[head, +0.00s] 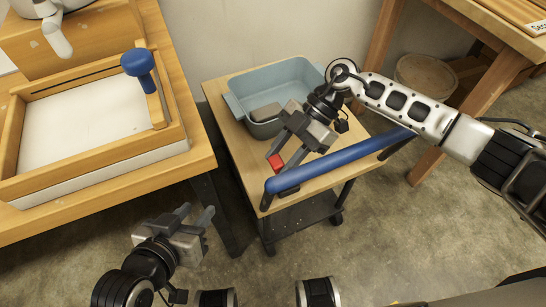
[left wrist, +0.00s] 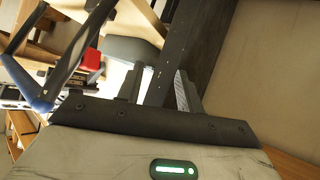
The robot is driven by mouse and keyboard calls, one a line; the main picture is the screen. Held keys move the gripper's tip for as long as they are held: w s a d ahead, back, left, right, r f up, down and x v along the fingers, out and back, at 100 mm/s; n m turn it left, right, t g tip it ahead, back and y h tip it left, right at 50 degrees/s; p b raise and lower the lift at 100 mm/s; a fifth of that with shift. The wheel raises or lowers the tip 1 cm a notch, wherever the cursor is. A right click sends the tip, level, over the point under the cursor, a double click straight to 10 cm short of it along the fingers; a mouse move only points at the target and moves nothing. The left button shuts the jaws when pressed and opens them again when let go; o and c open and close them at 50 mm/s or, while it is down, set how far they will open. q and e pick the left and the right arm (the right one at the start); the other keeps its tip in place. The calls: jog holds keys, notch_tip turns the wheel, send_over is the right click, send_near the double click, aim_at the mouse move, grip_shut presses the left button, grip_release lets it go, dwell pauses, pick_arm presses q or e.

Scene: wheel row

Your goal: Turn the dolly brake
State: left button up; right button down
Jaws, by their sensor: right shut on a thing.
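The dolly (head: 243,152) is a small cart with a wooden top, a blue push handle (head: 340,160) and black casters, in the middle of the head view. A red brake piece (head: 276,162) sits by its near edge, beside the handle, and also shows in the left wrist view (left wrist: 91,60). My left gripper (head: 196,213) is open and empty, low in front of the dolly.
A wooden bench (head: 203,155) with a framed tray and blue knob (head: 137,63) is at left. Another wooden table (head: 490,32) is at upper right. Concrete floor is clear in front.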

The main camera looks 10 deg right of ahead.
jog(key=shift+w+d+y, duration=0.2)
jog(key=shift+d+y, duration=0.35)
jog(key=shift+y, duration=0.05)
pick_arm(q)
jog(key=shift+d+f+b, duration=0.15)
jog(key=shift+f+b, duration=0.15)
jog(key=shift+f, duration=0.5)
pick_arm(e)
jog(key=shift+w+d+g+y, duration=0.15)
jog(key=shift+d+g+y, duration=0.15)
jog(key=shift+d+g, duration=0.1)
pick_arm(q)
jog(key=shift+d, duration=0.1)
